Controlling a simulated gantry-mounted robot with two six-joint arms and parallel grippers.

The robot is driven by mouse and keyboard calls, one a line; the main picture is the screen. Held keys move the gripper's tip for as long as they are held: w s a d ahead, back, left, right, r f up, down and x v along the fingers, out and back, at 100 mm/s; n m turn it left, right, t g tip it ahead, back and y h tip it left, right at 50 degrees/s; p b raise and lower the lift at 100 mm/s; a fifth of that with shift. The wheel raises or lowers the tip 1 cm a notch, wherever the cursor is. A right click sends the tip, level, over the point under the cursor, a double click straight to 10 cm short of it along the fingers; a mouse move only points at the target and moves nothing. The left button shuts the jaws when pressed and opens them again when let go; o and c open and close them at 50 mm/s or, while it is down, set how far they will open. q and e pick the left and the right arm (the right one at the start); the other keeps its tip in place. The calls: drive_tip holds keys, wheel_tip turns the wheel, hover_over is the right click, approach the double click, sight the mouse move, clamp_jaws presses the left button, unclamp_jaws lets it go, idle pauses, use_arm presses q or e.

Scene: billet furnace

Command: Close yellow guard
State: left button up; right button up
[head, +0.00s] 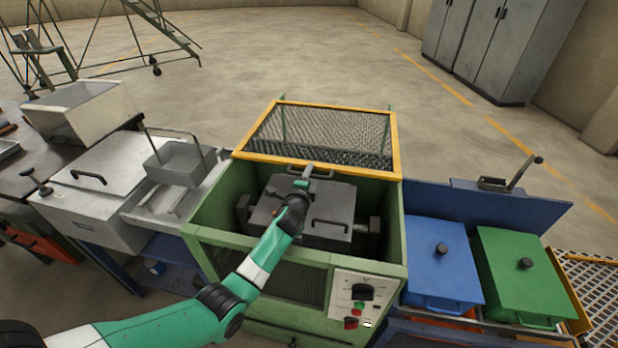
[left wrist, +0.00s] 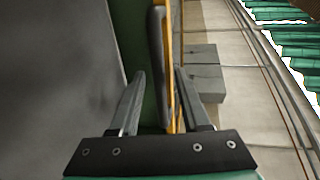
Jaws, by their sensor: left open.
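The yellow guard (head: 398,150) is a yellow frame with wire mesh. It stands raised and leaning back at the rear of the green furnace box (head: 199,215), whose top is open. My left gripper (head: 308,174) reaches over the box to the lower middle edge of the guard, where a small handle is partly hidden by it. In the left wrist view my left gripper (left wrist: 160,74) is open. A dark handle bar (left wrist: 156,45) and the yellow edge of the guard (left wrist: 171,60) lie between its fingers. No firm hold shows. My right gripper is not in view.
Inside the box is a grey lidded block (head: 333,200) with handles. A control panel (head: 356,297) is on the front right. A blue bin (head: 440,265) and a green bin (head: 520,270) stand right, a grey tank (head: 95,180) left.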

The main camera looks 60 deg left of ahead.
use_arm(q)
clamp_jaws()
idle(1.3)
